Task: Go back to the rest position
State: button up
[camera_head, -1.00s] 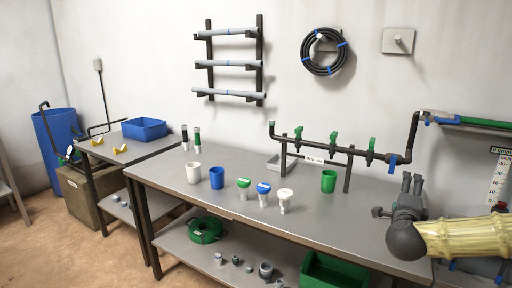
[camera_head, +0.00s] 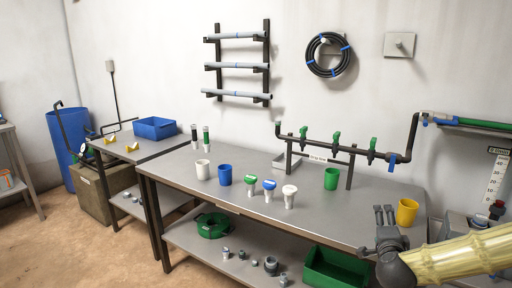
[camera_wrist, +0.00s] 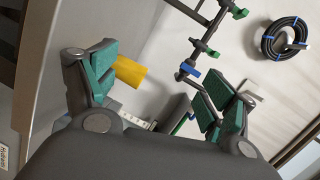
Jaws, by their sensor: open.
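My gripper (camera_head: 385,216) is at the right front of the bench in the head view, above the bench's front edge, with my pale yellow arm behind it. In the wrist view my gripper (camera_wrist: 160,90) has its two green-padded fingers wide apart with nothing between them. A yellow cup (camera_head: 407,212) stands upright on the bench just right of the gripper and apart from it. It also shows in the wrist view (camera_wrist: 130,71), beside the left finger.
On the bench (camera_head: 330,222) stand a white cup (camera_head: 203,170), a blue cup (camera_head: 224,175), a green cup (camera_head: 331,179) and three funnel-like pieces. A pipe manifold (camera_head: 340,147) with green valves runs along the back. A green bin (camera_head: 335,268) sits below.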

jog(key=s+a+f+n+g+y+p, duration=0.25)
jog(key=s+a+f+n, duration=0.35)
jog(key=f, duration=0.5)
jog(key=s+a+f+n+g+y+p, duration=0.1)
jog(key=s+a+f+n+g+y, duration=0.35)
jog(key=s+a+f, duration=0.55)
jog(key=s+f+n+g+p, duration=0.1)
jog(key=s+f+n+g, duration=0.1)
jog(key=s, duration=0.7)
jog(key=s+f+n+g+h+p, duration=0.1)
jog(key=s+f+n+g, duration=0.2)
jog(key=s+f, duration=0.4)
jog(key=s+f+n+g+p, duration=0.2)
jog(key=s+f+n+g, duration=0.1)
jog(key=s, duration=0.7)
jog(key=shift+s+d+f+n, duration=0.35)
jog(key=shift+s+d+f, duration=0.05)
jog(key=shift+f, duration=0.3)
